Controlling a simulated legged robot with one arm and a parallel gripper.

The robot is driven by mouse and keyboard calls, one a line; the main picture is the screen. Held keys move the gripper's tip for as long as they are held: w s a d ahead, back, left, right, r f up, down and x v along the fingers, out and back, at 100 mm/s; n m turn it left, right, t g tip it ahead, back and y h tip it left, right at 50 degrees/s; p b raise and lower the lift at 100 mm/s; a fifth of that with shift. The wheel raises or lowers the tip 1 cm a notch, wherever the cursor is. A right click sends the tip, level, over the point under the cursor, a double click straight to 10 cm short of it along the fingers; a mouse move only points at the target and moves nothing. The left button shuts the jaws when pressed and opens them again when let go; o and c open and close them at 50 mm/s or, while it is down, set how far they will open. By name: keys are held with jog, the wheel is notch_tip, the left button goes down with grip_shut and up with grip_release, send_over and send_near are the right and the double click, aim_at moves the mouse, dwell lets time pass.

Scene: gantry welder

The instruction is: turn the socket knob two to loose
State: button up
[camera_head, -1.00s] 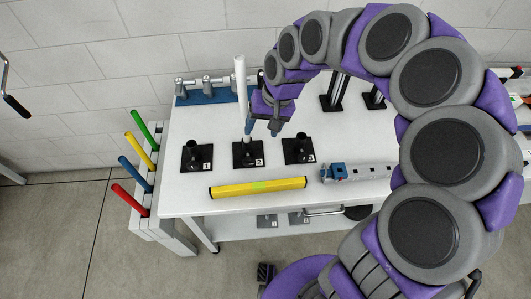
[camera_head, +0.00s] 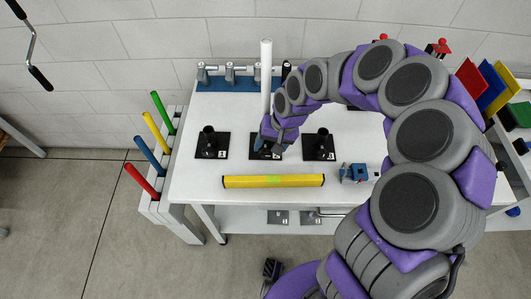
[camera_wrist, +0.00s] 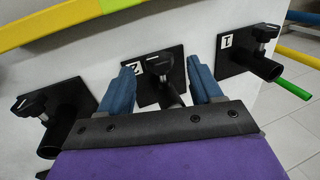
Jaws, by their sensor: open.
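Socket two is a black plate (camera_head: 256,154) on the white table, in the middle of a row of three. A white pole (camera_head: 266,75) stands upright at it. In the wrist view its plate (camera_wrist: 143,83) carries a "2" label, and the black socket knob two (camera_wrist: 158,62) shows between my fingers. My gripper (camera_head: 272,146) is over socket two in the head view and hides much of it. In the wrist view my gripper (camera_wrist: 160,68) is open, with one blue finger on each side of the knob. I cannot tell whether either finger touches it.
Socket one (camera_head: 212,144) and socket three (camera_head: 318,146) stand close on either side. A yellow bar (camera_head: 273,181) lies in front. A blue rack (camera_head: 225,85) is behind. Coloured handles (camera_head: 150,145) stand in a rack at the left.

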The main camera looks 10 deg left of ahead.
aim_at(267, 152)
jog(key=x, duration=0.3)
jog(key=shift+d+f+b, duration=0.15)
jog(key=shift+d+b, duration=0.1)
jog(key=shift+b, duration=0.1)
jog(key=shift+a+f, duration=0.35)
jog(key=shift+a, duration=0.15)
jog(key=shift+d+r, duration=0.1)
jog(key=shift+d, duration=0.2)
jog(key=c, duration=0.5)
jog(key=shift+a, duration=0.1)
jog(key=c, duration=0.6)
jog(key=shift+o, duration=0.2)
